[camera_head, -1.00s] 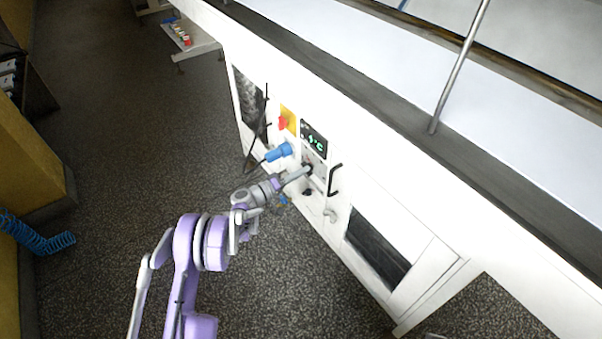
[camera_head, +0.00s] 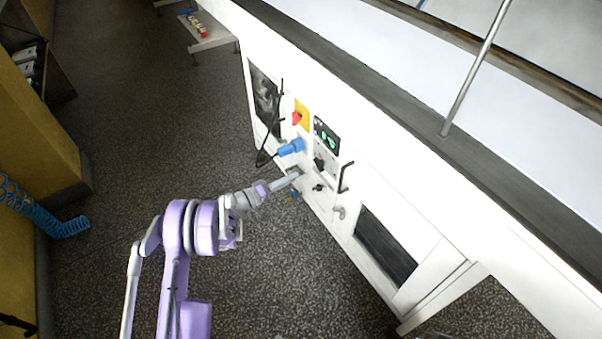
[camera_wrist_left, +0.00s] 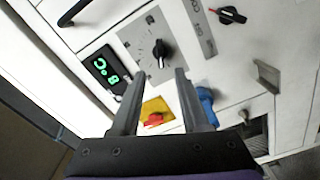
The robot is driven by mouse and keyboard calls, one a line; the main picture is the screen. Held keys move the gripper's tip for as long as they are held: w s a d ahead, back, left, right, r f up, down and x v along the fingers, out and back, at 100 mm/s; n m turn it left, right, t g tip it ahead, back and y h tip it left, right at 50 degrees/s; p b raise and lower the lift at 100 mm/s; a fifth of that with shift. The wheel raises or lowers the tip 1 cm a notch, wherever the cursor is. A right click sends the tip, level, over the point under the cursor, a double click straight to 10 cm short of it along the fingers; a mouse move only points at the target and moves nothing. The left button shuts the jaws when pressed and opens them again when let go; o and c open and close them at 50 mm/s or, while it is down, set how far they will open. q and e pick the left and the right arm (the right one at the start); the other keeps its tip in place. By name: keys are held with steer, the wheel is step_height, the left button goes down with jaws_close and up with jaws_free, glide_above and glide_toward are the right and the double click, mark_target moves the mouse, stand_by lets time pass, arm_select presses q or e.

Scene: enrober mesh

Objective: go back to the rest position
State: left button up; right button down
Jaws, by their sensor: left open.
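My left gripper (camera_head: 297,174) reaches in from the left toward the white machine's control panel in the head view. In the left wrist view its two dark fingers (camera_wrist_left: 157,92) stand apart with nothing between them. The black rotary knob (camera_wrist_left: 161,50) on its grey dial plate lies beyond the fingertips, and a gap appears to separate them. The knob also shows in the head view (camera_head: 319,163), above the gripper. My right gripper is not in view.
The panel carries a green-lit display (camera_head: 327,136), a red switch on a yellow plate (camera_head: 302,115), a blue plug (camera_head: 291,147) and a black handle (camera_head: 346,177). A blue coiled hose (camera_head: 50,222) hangs at left. Open speckled floor (camera_head: 130,150) lies left of the machine.

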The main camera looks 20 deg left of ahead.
arm_select(q)
steer(key=shift+s+a, duration=0.4)
steer(key=shift+s, duration=0.2)
